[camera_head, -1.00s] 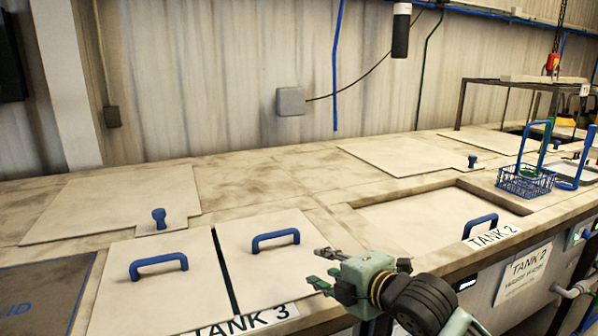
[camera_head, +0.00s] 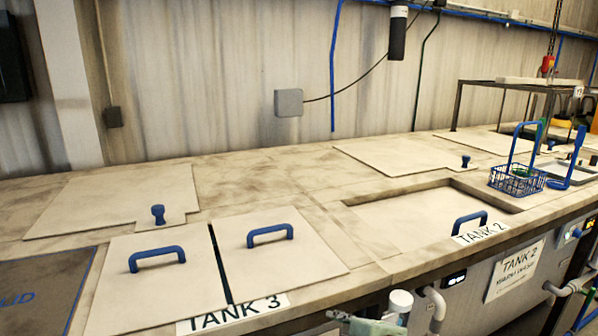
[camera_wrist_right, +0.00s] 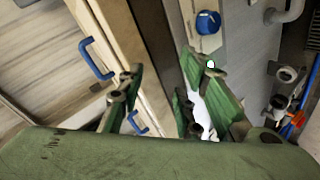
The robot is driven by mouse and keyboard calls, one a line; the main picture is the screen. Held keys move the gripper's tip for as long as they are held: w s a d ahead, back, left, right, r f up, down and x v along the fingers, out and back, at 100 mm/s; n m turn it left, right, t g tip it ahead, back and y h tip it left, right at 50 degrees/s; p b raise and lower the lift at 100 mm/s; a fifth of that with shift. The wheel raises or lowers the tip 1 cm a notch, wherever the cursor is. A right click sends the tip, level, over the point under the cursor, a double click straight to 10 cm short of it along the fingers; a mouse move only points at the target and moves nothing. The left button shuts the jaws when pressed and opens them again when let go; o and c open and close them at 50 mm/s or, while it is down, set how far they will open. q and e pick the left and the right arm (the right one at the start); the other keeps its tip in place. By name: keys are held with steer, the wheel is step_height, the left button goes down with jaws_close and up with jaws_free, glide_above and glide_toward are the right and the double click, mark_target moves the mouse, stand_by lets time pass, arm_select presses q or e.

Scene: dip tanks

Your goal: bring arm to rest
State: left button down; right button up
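My right gripper (camera_wrist_right: 165,78) is open in the right wrist view, its green fingers spread with nothing held between them. Behind the fingers are the pale worktop edge and the tank front. My left gripper is not in view.
The worktop (camera_head: 250,180) carries pale lids with blue handles (camera_head: 157,258). A blue wire basket (camera_head: 517,180) stands at the right. Pipes (camera_head: 436,303) and a Tank 2 sign (camera_head: 514,270) are on the front. A blue knob (camera_wrist_right: 208,22) shows in the wrist view.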

steer(key=s+d+f+m+g+h, duration=0.2)
steer(key=s+d+f+m, duration=0.3)
steer(key=s, duration=0.5)
steer(key=s+d+f+m+g+h, duration=0.2)
steer(key=s+d+f+m+g, duration=0.15)
steer(key=s+f+m, duration=0.45)
steer(key=s+d+f+m+g+h, duration=0.1)
steer(key=s+d+f+m+h, duration=0.3)
steer(key=s, duration=0.7)
step_height(320, 180, down, 28)
steer(key=s+n+g+y, duration=0.1)
steer(key=s+g+y, duration=0.1)
steer(key=s+d+f, duration=0.1)
steer(key=s+f, duration=0.7)
steer(key=s+d+f, duration=0.2)
steer(key=s+f, duration=0.6)
steer(key=shift+d+g, duration=0.25)
steer(key=shift+g, duration=0.2)
steer(key=shift+w, duration=0.1)
